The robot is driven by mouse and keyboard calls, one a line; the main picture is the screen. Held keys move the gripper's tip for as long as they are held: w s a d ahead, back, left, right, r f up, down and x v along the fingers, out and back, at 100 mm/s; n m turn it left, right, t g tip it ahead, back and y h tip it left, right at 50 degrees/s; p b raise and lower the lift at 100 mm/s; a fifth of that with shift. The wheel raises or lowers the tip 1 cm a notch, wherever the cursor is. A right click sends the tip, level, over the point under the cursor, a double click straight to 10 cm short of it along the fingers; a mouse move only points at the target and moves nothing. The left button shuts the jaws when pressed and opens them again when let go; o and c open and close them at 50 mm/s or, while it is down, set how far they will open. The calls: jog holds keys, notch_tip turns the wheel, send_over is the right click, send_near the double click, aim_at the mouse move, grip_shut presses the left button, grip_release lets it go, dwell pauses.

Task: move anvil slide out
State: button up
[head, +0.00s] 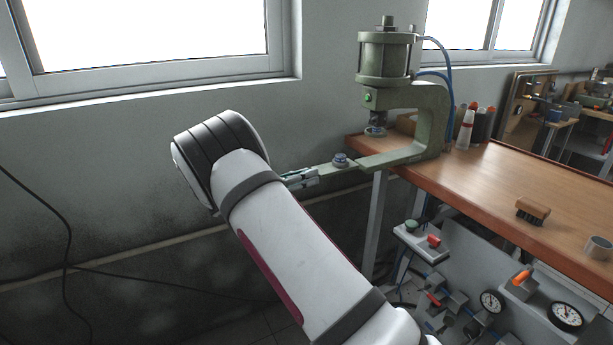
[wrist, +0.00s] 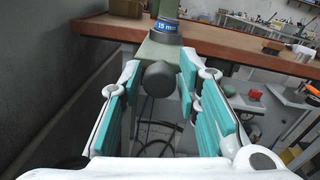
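The green press (head: 430,105) stands at the back left of the wooden bench. The slide's dark round knob (wrist: 158,80) lies between the teal-padded fingers of my gripper (wrist: 157,68). The fingers look apart, with a gap visible left of the knob; contact on the right is unclear. My gripper (head: 300,178) is partly hidden by my arm.
The bench top (head: 480,180) holds a brush (head: 533,211), a metal cup (head: 598,248) and bottles (head: 466,128) beside the press. Gauges and fittings (head: 492,302) are mounted below the bench front. A grey wall is close on the left; open space lies under the slide.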

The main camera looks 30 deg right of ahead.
jog(key=shift+o, duration=0.2)
jog(key=s+a, duration=0.1)
jog(key=a, duration=1.1)
jog(key=s+d+r+m+g+y+p, duration=0.25)
jog(key=s+r+m+y, duration=0.35)
jog(key=s, duration=0.4)
jog(key=s+d+r+m+g+y+p, duration=0.1)
jog(key=s+d+r+m+y+p, duration=0.2)
jog(key=s+r, duration=0.6)
jog(key=s+a+r+m+t+y+p, duration=0.1)
jog(key=s+a+m+t+y, duration=0.1)
jog(key=s, duration=0.7)
jog(key=s+a+r+m+t+y+p, duration=0.2)
jog(key=s+m, duration=0.4)
jog(key=s, duration=0.4)
jog(key=s+a+r+m+t+y+p, duration=0.1)
jog(key=s+a+r+m+t+y, duration=0.1)
jog(key=s, duration=0.7)
jog(key=a+m+y, duration=0.1)
jog(key=a+y, duration=0.1)
jog(key=y, duration=0.1)
jog(key=shift+s+a+r+m+p, duration=0.15)
jog(key=shift+s+r+m+p, duration=0.15)
jog(key=shift+m, duration=0.1)
